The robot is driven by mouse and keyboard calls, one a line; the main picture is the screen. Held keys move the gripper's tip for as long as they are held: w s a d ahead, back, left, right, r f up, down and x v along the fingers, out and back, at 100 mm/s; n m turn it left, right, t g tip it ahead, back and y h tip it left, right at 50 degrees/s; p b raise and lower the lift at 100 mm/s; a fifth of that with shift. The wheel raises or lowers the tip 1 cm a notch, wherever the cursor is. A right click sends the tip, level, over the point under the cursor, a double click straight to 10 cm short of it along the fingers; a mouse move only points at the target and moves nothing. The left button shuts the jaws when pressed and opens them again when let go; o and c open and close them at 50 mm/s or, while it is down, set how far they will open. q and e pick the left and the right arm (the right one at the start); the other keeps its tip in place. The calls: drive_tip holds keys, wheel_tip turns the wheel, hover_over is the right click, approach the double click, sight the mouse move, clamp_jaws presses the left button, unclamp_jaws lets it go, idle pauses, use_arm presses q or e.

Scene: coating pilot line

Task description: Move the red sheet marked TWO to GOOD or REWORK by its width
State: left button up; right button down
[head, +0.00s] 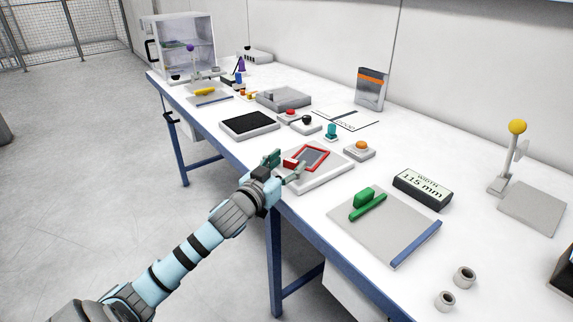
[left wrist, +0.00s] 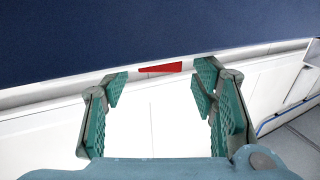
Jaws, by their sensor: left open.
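A red-edged sheet with a grey middle (head: 312,156) lies on a pale raised plate (head: 322,178) near the table's front edge. I cannot read a mark on it. A small red piece (head: 290,163) is at its near-left side, between the fingers of my left gripper (head: 284,167). My left gripper is open, and a red strip (left wrist: 160,67) shows between its fingertips (left wrist: 160,84) in the left wrist view. I cannot tell whether the fingers touch it. A black display (head: 422,188) reads WIDTH 115 mm. My right gripper is not in view.
A grey board (head: 375,232) with a green handle (head: 367,203) lies right of the plate. A button box with an orange top (head: 360,149) and a teal knob piece (head: 332,132) stand behind it. A dark tray (head: 249,124) is to the left. A white printed sheet (head: 352,117) lies at the back.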

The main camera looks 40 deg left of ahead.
use_arm(q)
drive_tip(key=shift+r, duration=0.1)
drive_tip(key=s+d+p, duration=0.1)
drive_tip(key=s+p, duration=0.2)
drive_tip(key=s, duration=0.9)
